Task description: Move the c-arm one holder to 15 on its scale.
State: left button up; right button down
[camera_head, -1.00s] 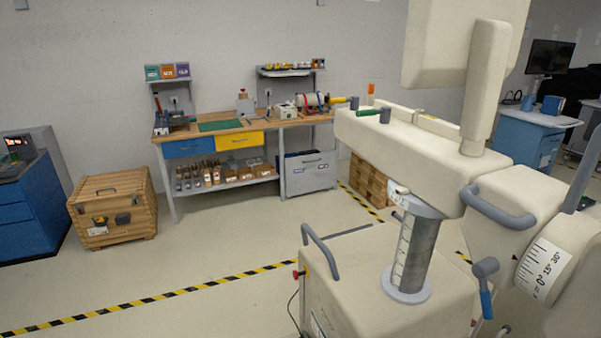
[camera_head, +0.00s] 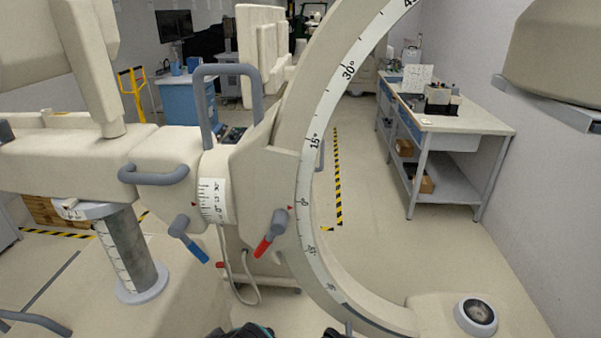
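The C-arm's large curved arc (camera_head: 303,160) stands at centre, with a white degree scale on its face. A red pointer (camera_head: 291,208) beside the arc sits close to its 0° mark. The cream holder (camera_head: 262,170) grips the arc from the left and carries a grey loop handle (camera_head: 205,85). A red-handled lever (camera_head: 270,235) is on it. Left of it is a white drum scale (camera_head: 215,200) with a small red mark at its left edge; its reading is too small to tell. A blue-handled lever (camera_head: 188,240) hangs below. Dark parts at the bottom edge may be my grippers; their fingers are hidden.
A vertical column (camera_head: 130,250) with its own scale stands at left. A workbench (camera_head: 450,115) runs along the right wall. A cream housing (camera_head: 560,50) hangs at upper right. The floor between the arc and the bench is open.

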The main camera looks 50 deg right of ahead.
aim_at(243, 184)
jog(key=z, duration=0.45)
jog(key=l+z, duration=0.15)
jog(key=z, duration=0.75)
jog(key=i+l, duration=0.05)
